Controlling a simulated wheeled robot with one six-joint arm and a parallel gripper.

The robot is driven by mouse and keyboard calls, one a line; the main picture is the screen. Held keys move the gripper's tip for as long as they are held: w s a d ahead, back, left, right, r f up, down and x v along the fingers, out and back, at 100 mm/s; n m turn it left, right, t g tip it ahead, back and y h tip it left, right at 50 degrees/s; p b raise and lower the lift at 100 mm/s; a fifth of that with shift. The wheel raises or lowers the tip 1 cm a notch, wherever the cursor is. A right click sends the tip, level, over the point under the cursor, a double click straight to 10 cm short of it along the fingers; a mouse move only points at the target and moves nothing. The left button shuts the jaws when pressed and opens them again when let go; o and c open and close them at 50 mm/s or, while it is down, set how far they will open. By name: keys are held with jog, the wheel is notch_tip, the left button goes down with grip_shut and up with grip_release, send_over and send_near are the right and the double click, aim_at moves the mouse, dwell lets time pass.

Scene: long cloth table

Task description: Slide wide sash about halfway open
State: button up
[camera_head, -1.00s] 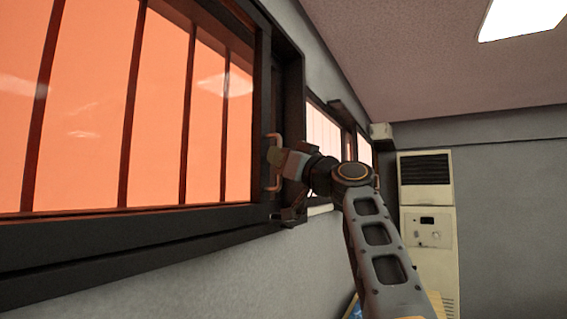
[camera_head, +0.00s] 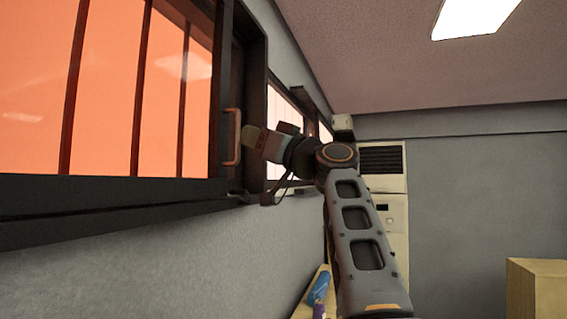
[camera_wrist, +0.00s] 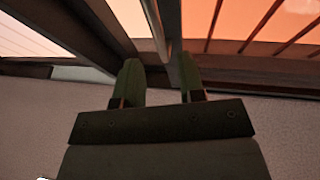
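The wide sash is a dark-framed pane with orange glass (camera_head: 110,100) and thin upright bars, at the left of the head view. Its upright copper-coloured handle (camera_head: 232,137) is near the sash's right edge, close to a dark frame post. My gripper (camera_head: 247,137) is just right of the handle, pointing at it. In the wrist view my gripper (camera_wrist: 158,62) has two green fingers apart with nothing between them. An upright bar, apparently the handle (camera_wrist: 158,22), stands just beyond the gap between the tips. I cannot tell whether any finger touches it.
A dark sill and rail (camera_head: 110,218) run beneath the sash. Smaller windows (camera_head: 285,112) continue along the wall. A beige cabinet unit (camera_head: 385,185) stands behind my arm. A yellow box (camera_head: 537,287) is at lower right, with a blue item (camera_head: 320,285) low near the wall.

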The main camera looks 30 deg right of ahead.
jog(key=b+v, duration=0.3)
jog(key=v, duration=0.5)
jog(key=shift+s, duration=0.1)
dwell(0.3)
jog(key=w+d+f+m+g+h, duration=0.1)
jog(key=w+d+f+m+h, duration=0.35)
jog(key=f, duration=0.35)
jog(key=w+d+f+m+g+h, duration=0.25)
jog(key=d+f+m+h, duration=0.2)
jog(key=f, duration=0.35)
notch_tip(320, 180, down, 16)
jog(key=w+a+m+g, duration=0.1)
jog(key=a+m+g, duration=0.2)
jog(key=g, duration=0.1)
jog(key=s+a+f+n+g, duration=0.2)
jog(key=s+a+f, duration=0.3)
jog(key=f, duration=0.4)
jog(key=s+a+f+n+g+h, duration=0.1)
jog(key=s+a+f, duration=0.4)
jog(key=f, duration=0.5)
jog(key=s+a+f+n+g+h, duration=0.1)
jog(key=s+a+f+n+g, duration=0.2)
jog(key=f, duration=0.6)
jog(key=shift+s+a+f+g, duration=0.2)
jog(key=shift+s+a+g, duration=0.95)
jog(key=shift+s+a, duration=0.35)
